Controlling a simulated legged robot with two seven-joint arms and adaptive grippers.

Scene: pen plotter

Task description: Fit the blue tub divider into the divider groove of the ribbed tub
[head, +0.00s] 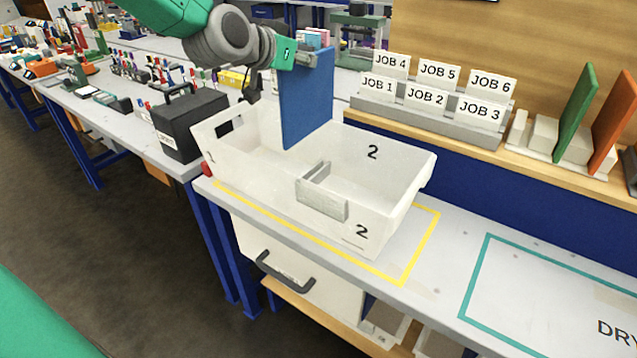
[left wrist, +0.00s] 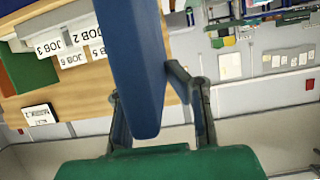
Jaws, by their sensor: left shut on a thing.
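The blue tub divider (head: 307,98) is a flat panel, held upright over the white ribbed tub (head: 270,205). Its lower edge overlaps the tub's inside in the head view; I cannot tell whether it is below the rim. A grey grooved bracket (head: 323,203) sits on the tub's near wall, to the right of and nearer than the divider. The matching far-wall groove is not clearly visible. My left gripper (head: 305,58) is shut on the divider's upper edge. In the left wrist view the divider (left wrist: 138,65) lies between the fingers. My right gripper is not seen.
The tub stands inside a yellow outline (head: 421,250) on the bench. A black case (head: 190,124) is close on its left. A shelf with job cards (head: 426,95) stands behind, with green (head: 575,112) and orange (head: 613,120) panels at right. The teal-outlined area (head: 550,290) is clear.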

